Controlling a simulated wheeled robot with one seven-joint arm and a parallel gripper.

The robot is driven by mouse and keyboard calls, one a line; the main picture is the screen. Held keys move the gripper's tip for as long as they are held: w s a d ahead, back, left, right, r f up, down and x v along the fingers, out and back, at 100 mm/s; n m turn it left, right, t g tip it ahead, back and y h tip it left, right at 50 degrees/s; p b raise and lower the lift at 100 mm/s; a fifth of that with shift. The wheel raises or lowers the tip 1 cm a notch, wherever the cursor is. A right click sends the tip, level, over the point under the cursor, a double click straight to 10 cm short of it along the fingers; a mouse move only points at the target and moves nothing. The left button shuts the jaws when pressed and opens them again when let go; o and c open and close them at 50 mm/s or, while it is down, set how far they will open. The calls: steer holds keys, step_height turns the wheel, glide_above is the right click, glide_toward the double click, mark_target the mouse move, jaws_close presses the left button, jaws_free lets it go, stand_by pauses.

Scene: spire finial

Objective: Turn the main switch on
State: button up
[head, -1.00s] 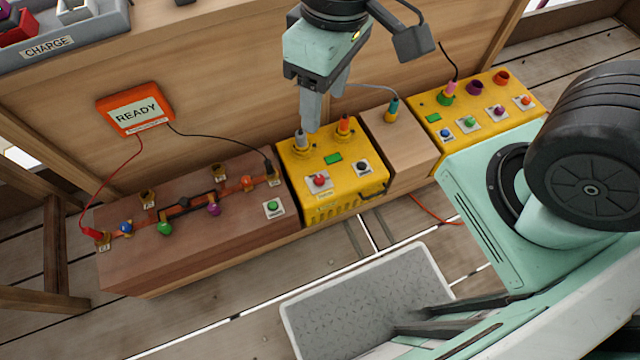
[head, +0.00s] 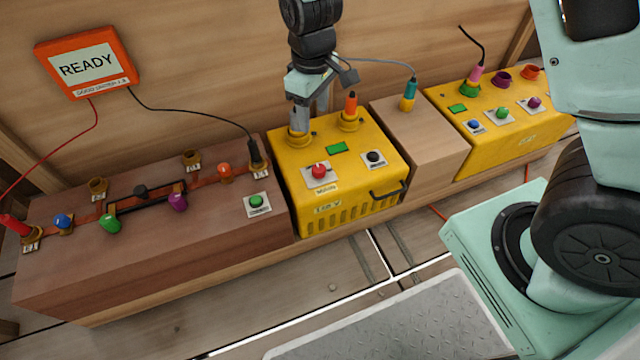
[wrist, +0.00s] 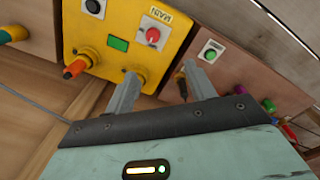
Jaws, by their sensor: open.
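The main switch is a red knob (head: 319,171) on a white plate, on the yellow box (head: 345,204). A label reading MAIN stands beside the red knob (wrist: 153,35) in the wrist view. My gripper (head: 310,108) is open above the back left of the box, behind the knob and apart from it. In the wrist view my gripper's (wrist: 163,77) two fingers are spread, with the knob beyond them. The left finger overlaps the gold socket (wrist: 141,69) there.
An orange plug (head: 351,106), a green indicator (head: 336,148) and a black button (head: 374,157) share the box. A brown wooden block (head: 150,258) with a green button (head: 257,202) stands left. An orange READY sign (head: 88,62) hangs behind. A second yellow box (head: 500,140) stands right.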

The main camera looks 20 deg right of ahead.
mark_target(319, 168)
steer(key=f+b, duration=0.3)
steer(key=f, duration=0.3)
steer(key=w+d+f+b, duration=0.1)
steer(key=f+b, duration=0.2)
steer(key=f, duration=0.4)
steer(key=f+b, duration=0.3)
steer(key=f, duration=0.4)
steer(key=shift+w+d+f, duration=0.25)
steer(key=shift+w+d, duration=0.05)
steer(key=shift+r, duration=0.1)
steer(key=c, duration=1)
